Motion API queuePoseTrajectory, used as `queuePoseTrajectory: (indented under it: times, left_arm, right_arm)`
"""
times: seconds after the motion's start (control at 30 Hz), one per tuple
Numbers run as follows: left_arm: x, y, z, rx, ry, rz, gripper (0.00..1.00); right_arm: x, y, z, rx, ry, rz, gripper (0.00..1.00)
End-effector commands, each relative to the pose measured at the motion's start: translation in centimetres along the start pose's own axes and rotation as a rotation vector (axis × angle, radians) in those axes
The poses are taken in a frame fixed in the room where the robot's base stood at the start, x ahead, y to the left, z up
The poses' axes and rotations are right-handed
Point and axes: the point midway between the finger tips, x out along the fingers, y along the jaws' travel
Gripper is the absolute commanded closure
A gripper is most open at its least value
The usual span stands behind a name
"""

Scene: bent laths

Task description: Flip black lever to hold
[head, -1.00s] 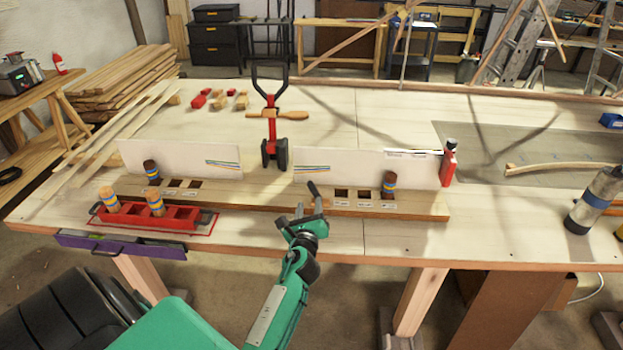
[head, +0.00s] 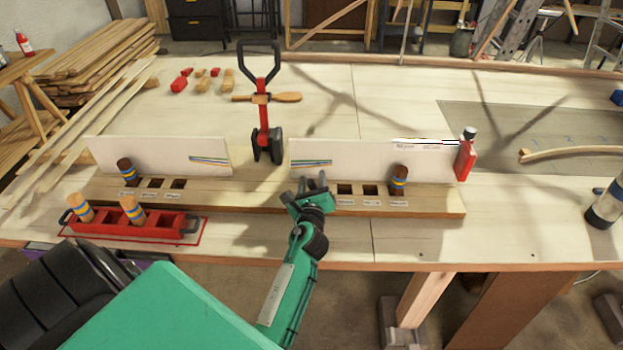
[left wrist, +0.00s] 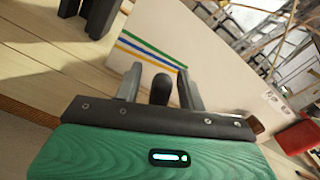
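My left gripper (head: 312,184) is over the right half of the slotted wooden board (head: 420,200), in front of the right white panel (head: 360,158). In the left wrist view its two fingers (left wrist: 159,88) are apart. A dark rounded knob (left wrist: 160,90), which may be the black lever's tip, shows between them with gaps on both sides. The lever's base is hidden, and I cannot read its setting. A red stand (head: 264,125) with a black loop handle and black feet stands between the two white panels. My right gripper is not in view.
Dark-topped striped pegs stand in the board at left (head: 127,172) and right (head: 399,181). A red tray (head: 100,224) with two light-topped pegs lies front left. A red bottle (head: 466,158) stands at the right panel's end.

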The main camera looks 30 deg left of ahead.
Motion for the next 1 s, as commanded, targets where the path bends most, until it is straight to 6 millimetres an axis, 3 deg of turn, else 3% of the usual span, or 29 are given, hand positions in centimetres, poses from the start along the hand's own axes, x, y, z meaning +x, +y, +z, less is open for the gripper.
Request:
queuePoseTrajectory:
  times: [0.13, 0.3, 0.33, 0.67, 1.0]
  left_arm:
    - [0.0, 0.0, 0.0, 0.000, 0.000, 0.000, 0.64]
    - [0.0, 0.0, 0.0, 0.000, 0.000, 0.000, 0.97]
    - [0.0, 0.0, 0.0, 0.000, 0.000, 0.000, 1.00]
    - [0.0, -0.1, 0.1, 0.018, 0.000, 0.000, 1.00]
    - [0.1, -1.5, 0.3, 0.199, -0.001, -0.003, 1.00]
  right_arm:
    - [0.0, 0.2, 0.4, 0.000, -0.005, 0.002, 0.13]
    - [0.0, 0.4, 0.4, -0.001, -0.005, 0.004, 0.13]
    - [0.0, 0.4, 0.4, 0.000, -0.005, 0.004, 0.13]
    - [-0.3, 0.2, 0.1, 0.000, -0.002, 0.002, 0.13]
    - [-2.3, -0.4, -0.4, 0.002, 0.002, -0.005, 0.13]
